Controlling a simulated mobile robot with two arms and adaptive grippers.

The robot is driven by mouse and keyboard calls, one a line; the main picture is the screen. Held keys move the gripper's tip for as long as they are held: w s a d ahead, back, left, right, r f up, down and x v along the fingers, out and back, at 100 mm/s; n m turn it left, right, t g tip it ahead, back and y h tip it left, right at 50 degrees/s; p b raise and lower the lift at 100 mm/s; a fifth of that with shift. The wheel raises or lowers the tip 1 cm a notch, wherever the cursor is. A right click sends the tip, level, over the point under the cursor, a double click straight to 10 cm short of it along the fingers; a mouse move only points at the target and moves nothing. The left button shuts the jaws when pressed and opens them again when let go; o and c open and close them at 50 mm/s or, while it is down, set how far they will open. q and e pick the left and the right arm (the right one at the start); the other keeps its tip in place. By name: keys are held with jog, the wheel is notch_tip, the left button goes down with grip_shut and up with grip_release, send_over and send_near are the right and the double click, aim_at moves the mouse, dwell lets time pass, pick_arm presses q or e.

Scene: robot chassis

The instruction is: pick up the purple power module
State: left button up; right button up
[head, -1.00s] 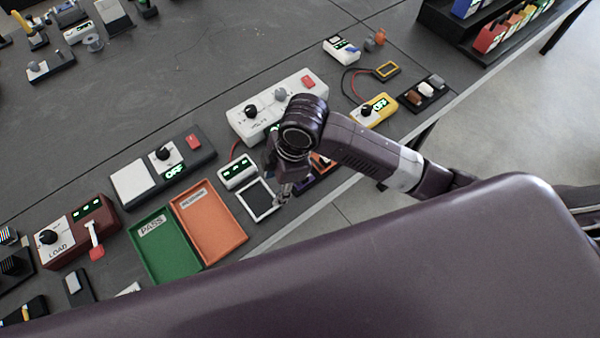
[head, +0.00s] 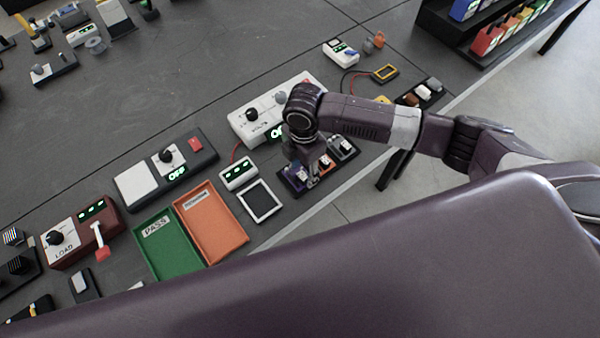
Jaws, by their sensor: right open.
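The purple power module (head: 294,176) sits at the left end of a dark rack (head: 338,172), beside an orange module (head: 326,163) and a grey module (head: 342,148). My right gripper (head: 311,182) points down over the rack, close to the purple module and between it and the orange one. Its jaws are open and small in the picture, and I cannot tell whether they touch a module. The arm's wrist hides the area just behind the rack. My left gripper is not in view.
Left of the rack are a framed pad (head: 260,203), a small white meter (head: 238,174), an orange tray (head: 238,238) and a green PASS tray (head: 146,257). A white power supply (head: 246,125) stands behind. The bench's front edge runs close to the rack.

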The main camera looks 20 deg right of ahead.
jog(key=shift+a+f, duration=0.1)
jog(key=shift+f, duration=0.65)
grip_shut()
jog(key=shift+r, duration=0.2)
